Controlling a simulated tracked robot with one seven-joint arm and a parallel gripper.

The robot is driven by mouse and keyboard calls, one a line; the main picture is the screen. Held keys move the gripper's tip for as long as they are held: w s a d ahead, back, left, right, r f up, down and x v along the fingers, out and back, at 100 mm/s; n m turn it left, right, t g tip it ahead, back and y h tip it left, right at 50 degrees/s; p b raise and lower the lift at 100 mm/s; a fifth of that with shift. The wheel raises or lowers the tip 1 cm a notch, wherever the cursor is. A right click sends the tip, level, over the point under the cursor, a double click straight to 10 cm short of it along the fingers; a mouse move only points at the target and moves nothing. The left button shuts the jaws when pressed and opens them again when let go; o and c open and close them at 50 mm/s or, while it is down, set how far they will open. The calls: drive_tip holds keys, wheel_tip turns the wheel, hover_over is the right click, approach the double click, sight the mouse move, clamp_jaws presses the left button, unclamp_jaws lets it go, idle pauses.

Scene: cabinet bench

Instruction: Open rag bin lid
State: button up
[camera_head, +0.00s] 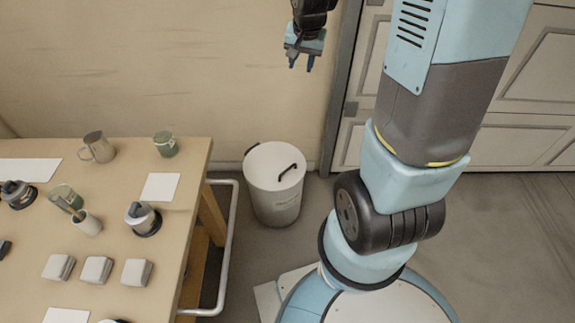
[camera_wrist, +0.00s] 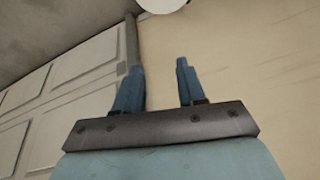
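The rag bin (camera_head: 275,205) is a white round bin on the floor, between the bench and my base. Its lid (camera_head: 270,164) lies shut on top and has a dark handle (camera_head: 287,172) at its right side. My gripper (camera_head: 301,66) hangs above and beyond the bin in the head view, in front of the wall and well apart from the handle. In the wrist view my gripper (camera_wrist: 156,85) has its two blue fingers spread apart with nothing between them. A white round shape shows at the top edge of the wrist view; I cannot tell what it is.
A wooden bench (camera_head: 110,280) stands at the left with a metal pitcher (camera_head: 97,147), a jar (camera_head: 165,144), cups and several grey blocks on it. A white rail (camera_head: 229,250) runs along its right side, close to the bin. Panelled doors (camera_head: 535,90) stand at the right.

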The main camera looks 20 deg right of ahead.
drive_tip(key=w+f+m+g, duration=0.1)
drive_tip(key=w+f+m, duration=0.3)
drive_tip(key=f, duration=1.5)
drive_tip(key=m+y, duration=0.1)
drive_tip(key=m, duration=0.2)
approach(289, 169)
drive_tip(key=shift+g, duration=0.4)
drive_tip(key=f, duration=0.2)
drive_tip(key=w+f, duration=0.1)
drive_tip(key=f, duration=0.2)
drive_tip(key=w+f, duration=0.1)
drive_tip(key=f, duration=0.1)
drive_tip(key=shift+w+a+f, duration=0.15)
drive_tip(key=shift+a+f, duration=0.05)
drive_tip(key=shift+f, duration=0.2)
clamp_jaws()
drive_tip(key=shift+w+a, duration=0.1)
